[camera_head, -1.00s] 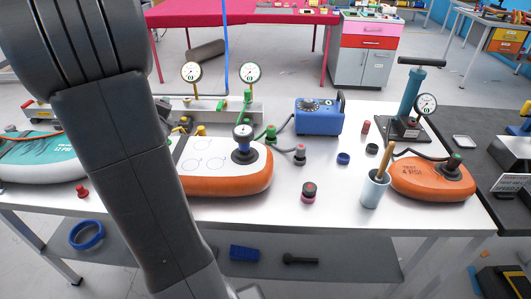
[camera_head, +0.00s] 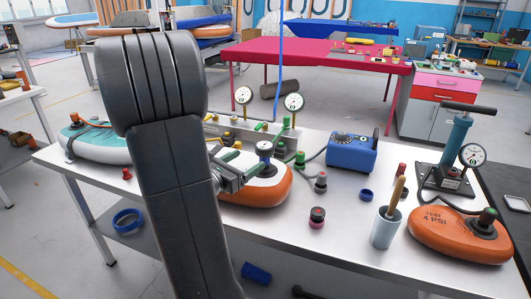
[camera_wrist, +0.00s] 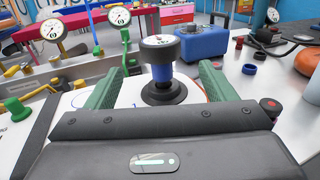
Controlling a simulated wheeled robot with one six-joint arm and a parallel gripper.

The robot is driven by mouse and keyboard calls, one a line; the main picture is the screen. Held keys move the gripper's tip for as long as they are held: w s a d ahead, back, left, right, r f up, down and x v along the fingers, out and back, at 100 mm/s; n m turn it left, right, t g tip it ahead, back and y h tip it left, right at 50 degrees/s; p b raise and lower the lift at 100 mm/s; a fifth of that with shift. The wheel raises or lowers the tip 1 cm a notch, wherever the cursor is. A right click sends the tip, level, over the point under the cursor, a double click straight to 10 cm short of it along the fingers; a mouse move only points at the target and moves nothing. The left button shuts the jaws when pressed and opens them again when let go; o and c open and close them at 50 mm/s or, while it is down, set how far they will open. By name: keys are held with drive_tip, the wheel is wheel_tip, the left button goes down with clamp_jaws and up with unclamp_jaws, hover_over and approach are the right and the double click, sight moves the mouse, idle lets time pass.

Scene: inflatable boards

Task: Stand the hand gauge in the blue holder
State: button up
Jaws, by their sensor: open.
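The hand gauge (camera_head: 265,150) appears to be the upright piece with a dial on top, a black head and a blue body. It stands on a black round base on the orange-and-white board (camera_head: 264,192). In the wrist view the gauge (camera_wrist: 162,68) is between and a little beyond my green fingertips, with space on both sides. My gripper (camera_head: 237,168) is open and empty at the board, just left of the gauge. A small dark blue ring (camera_head: 366,194), possibly the blue holder, lies on the table right of the board; it also shows in the wrist view (camera_wrist: 249,69).
A blue box (camera_head: 351,152) stands behind. A light cup with a wooden handle (camera_head: 384,228), a black-and-red knob (camera_head: 317,217) and an orange test board (camera_head: 462,240) stand to the right. Two dial gauges (camera_head: 294,102) rise behind the board. Bare table lies around the ring.

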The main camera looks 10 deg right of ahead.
sight(266, 148)
drive_tip(key=p+x, duration=0.2)
drive_tip(key=x, duration=0.7)
drive_tip(key=shift+d+r, duration=0.15)
drive_tip(key=shift+w, duration=0.1)
drive_tip(key=c, duration=1.1)
